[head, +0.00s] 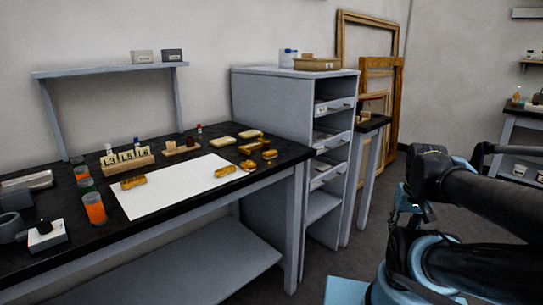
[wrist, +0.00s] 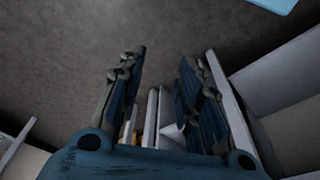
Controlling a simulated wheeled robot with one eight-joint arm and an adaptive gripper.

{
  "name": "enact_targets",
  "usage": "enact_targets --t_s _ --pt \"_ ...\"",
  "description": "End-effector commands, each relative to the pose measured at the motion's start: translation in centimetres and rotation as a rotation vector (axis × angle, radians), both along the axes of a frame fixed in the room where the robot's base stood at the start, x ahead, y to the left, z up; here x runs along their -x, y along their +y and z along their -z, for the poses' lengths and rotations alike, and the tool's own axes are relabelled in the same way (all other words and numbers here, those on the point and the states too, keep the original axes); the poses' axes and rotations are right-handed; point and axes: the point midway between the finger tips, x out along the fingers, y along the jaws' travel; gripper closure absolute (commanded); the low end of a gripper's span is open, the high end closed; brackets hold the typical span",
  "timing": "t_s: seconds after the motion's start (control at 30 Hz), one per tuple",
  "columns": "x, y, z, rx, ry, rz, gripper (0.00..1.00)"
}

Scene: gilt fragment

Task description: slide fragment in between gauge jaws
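Several gilt fragments lie on the black workbench in the head view. One gold-brown fragment (head: 133,182) lies on the left part of the white sheet (head: 180,193). Another fragment (head: 225,170) lies at the sheet's right end, with more fragments (head: 248,164) just beyond it. A wooden block with numbered white plates (head: 126,160) stands behind the sheet; I cannot tell whether it is the gauge, and no jaws are clear. My gripper (wrist: 162,57) is open in the wrist view, its fingers apart with nothing between them. It is off the bench, away from the fragments.
Orange-filled jars (head: 95,209) and a white block with a black knob (head: 46,235) stand on the bench's left side. A grey drawer cabinet (head: 275,120) stands beyond its right end. Wooden frames (head: 383,80) lean on the wall. Dark floor lies between arm and bench.

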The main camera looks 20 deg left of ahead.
Motion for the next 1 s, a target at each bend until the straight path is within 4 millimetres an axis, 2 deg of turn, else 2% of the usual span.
enact_targets --t_s 0.03,0.1,0.27,0.47,0.77,1.0 --pt "0.4 0.0 -0.3 0.0 -0.006 -0.003 0.84" --pt "0.6 0.3 -1.0 0.0 -0.009 -0.015 1.0" --pt "-1.5 1.7 -3.9 0.002 0.007 -0.097 1.0" --pt "-5.2 5.4 -8.9 0.009 0.035 -0.255 1.0" --pt "-10.3 13.1 -15.3 0.026 0.079 -0.488 1.0" --pt "-13.2 21.0 -19.2 0.044 0.113 -0.674 1.0"
